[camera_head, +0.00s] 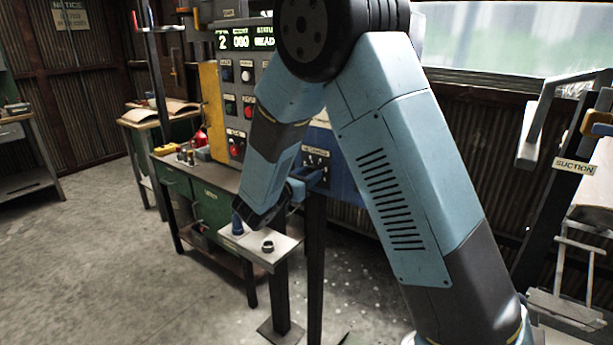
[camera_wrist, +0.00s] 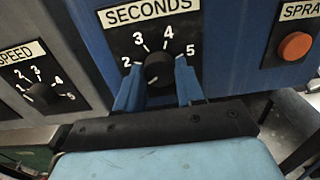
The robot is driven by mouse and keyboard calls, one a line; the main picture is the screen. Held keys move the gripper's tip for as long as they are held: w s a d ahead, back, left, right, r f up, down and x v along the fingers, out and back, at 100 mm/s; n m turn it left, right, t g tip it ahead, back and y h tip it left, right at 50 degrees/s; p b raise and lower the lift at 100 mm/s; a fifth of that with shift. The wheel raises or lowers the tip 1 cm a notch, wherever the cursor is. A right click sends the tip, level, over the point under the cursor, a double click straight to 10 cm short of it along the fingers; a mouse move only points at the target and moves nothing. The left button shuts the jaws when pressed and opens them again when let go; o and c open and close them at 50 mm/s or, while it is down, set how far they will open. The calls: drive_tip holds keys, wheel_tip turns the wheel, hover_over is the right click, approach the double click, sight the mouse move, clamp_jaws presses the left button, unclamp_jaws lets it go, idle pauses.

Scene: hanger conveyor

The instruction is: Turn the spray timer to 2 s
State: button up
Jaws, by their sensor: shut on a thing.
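The spray timer is a black round knob (camera_wrist: 159,68) under the label SECONDS, with the numbers 2, 3, 4 and 5 around it on a black plate of a blue panel. My gripper (camera_wrist: 159,88) has its two blue fingers on either side of the knob and is shut on it. A small pale mark shows low on the knob's left; I cannot tell for sure which number it points to. In the head view my arm reaches down to the blue panel (camera_head: 343,163), and my arm hides the knob there.
A SPEED knob (camera_wrist: 40,93) is at the left and an orange SPRAY button (camera_wrist: 294,46) at the right. A small stand (camera_head: 262,251) with a dark ring (camera_head: 267,246) is below my wrist. A green workbench (camera_head: 213,205) stands at the left.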

drive_tip(key=shift+a, duration=0.2)
drive_tip(key=shift+c, duration=1)
drive_tip(key=m, duration=0.9)
drive_tip(key=shift+d, duration=0.1)
drive_tip(key=shift+m, duration=0.3)
drive_tip(key=o, duration=1)
drive_tip(key=shift+o, duration=0.2)
